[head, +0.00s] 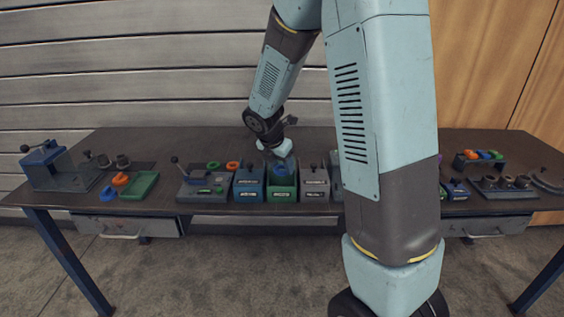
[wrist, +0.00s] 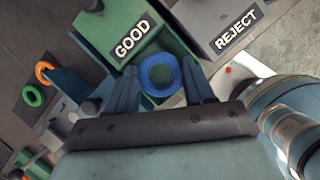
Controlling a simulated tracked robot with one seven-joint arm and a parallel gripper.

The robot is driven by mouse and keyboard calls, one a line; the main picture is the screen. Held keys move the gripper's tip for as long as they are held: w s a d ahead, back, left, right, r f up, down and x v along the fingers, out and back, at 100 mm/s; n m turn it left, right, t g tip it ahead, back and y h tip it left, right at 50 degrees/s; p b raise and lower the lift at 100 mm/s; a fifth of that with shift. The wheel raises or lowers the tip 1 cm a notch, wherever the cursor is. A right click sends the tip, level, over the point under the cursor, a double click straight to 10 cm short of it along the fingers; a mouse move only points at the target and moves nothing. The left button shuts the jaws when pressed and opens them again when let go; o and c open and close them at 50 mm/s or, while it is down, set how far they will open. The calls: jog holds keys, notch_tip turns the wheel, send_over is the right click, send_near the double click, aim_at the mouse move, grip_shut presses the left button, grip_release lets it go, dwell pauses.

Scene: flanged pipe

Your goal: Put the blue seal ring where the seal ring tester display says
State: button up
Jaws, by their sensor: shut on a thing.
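The blue seal ring (wrist: 146,77) is between the two fingers of my gripper (wrist: 160,85) in the wrist view, and they are shut on it. In the head view my gripper (head: 281,160) is over the green bin (head: 282,196). In the wrist view the green bin (wrist: 105,18) is labelled GOOD and the grey bin (wrist: 205,20) REJECT. The grey bin also shows in the head view (head: 315,196). The seal ring tester (head: 205,186) is left of the bins; its small display shows green, but I cannot read its text.
A blue bin (head: 249,184) stands left of the green one. My arm hides part of the bench at right.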

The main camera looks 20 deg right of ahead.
jog(key=shift+f, duration=1)
jog(key=shift+f, duration=1.7)
dwell(0.6)
jog(key=o, duration=1)
jog(key=shift+c, duration=0.9)
jog(key=shift+o, duration=0.7)
jog(key=shift+w, duration=0.1)
